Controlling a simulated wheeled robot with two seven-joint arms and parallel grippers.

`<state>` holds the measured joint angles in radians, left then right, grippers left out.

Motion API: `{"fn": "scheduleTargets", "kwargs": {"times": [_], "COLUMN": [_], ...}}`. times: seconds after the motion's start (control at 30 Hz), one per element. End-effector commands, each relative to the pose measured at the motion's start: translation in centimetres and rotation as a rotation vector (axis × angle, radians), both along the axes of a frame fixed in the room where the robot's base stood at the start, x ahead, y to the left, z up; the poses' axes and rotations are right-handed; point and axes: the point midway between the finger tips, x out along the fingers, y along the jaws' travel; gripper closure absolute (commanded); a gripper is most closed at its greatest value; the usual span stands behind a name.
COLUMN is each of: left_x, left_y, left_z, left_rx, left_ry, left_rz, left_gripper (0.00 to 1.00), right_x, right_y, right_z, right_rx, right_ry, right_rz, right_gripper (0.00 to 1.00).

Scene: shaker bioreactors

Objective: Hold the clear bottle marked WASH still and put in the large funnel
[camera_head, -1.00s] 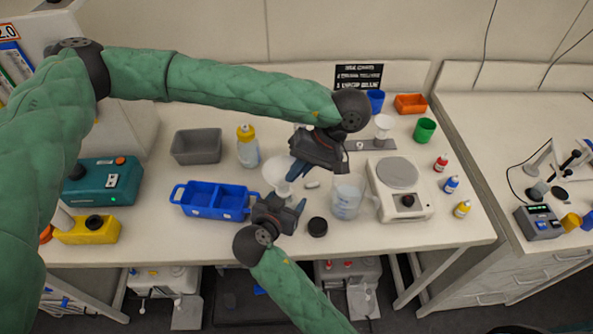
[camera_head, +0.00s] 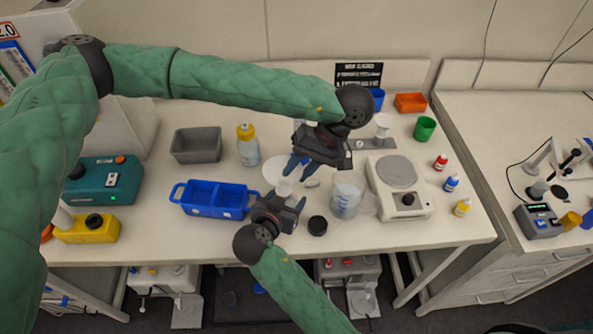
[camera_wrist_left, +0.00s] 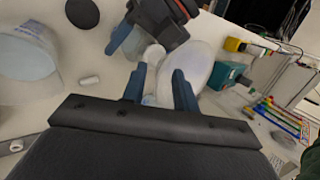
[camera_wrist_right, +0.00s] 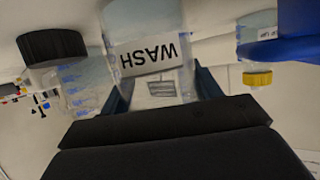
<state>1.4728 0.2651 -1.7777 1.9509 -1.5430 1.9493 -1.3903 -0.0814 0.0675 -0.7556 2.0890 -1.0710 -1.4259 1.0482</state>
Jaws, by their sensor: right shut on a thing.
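The clear bottle marked WASH (camera_wrist_right: 147,45) is between the fingers of my right gripper (camera_head: 287,195), which is shut on it at the table's front; its label shows in the right wrist view. The large white funnel (camera_head: 274,168) is just behind the bottle in the head view. It shows as a pale wide disc (camera_wrist_left: 197,68) in the left wrist view. Whether its stem is in the bottle I cannot tell. My left gripper (camera_head: 300,170) is above and right of the bottle, its fingers (camera_wrist_left: 161,85) apart and pointing down towards the bottle and funnel.
A blue two-part tray (camera_head: 215,199) is left of the bottle. A black cap (camera_head: 317,225) and a beaker (camera_head: 346,198) are to its right, with a hotplate (camera_head: 400,188) beyond. A yellow-capped bottle (camera_head: 248,148) and grey bin (camera_head: 197,146) stand behind left.

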Motion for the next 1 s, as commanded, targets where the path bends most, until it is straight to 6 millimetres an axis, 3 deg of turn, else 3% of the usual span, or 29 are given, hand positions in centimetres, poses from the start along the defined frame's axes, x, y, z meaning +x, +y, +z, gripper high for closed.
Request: {"fn": "scheduleTargets", "kwargs": {"times": [0.5, 0.93, 0.97, 1.0], "left_x": [1.0, 1.2, 1.2, 1.2], "left_y": [-5.0, -6.0, -6.0, -6.0], "left_z": [7.6, 9.0, 9.0, 9.0], "left_rx": [-0.001, 0.000, 0.000, 0.000], "left_ry": [-0.004, 0.000, 0.000, -0.001], "left_rz": [0.000, 0.000, 0.000, -0.001], "left_gripper": [0.71, 0.71, 0.71, 0.71], "right_x": [0.0, 0.0, -0.1, -0.1], "right_y": [0.0, 0.0, 0.0, 0.0], "right_z": [-0.3, -0.3, -0.3, -0.3], "right_rx": [-0.001, -0.001, -0.001, -0.002], "right_ry": [0.005, 0.005, 0.005, 0.004], "right_rz": [0.000, 0.000, 0.000, 0.000], "right_gripper": [0.73, 0.73, 0.35, 0.27]}}
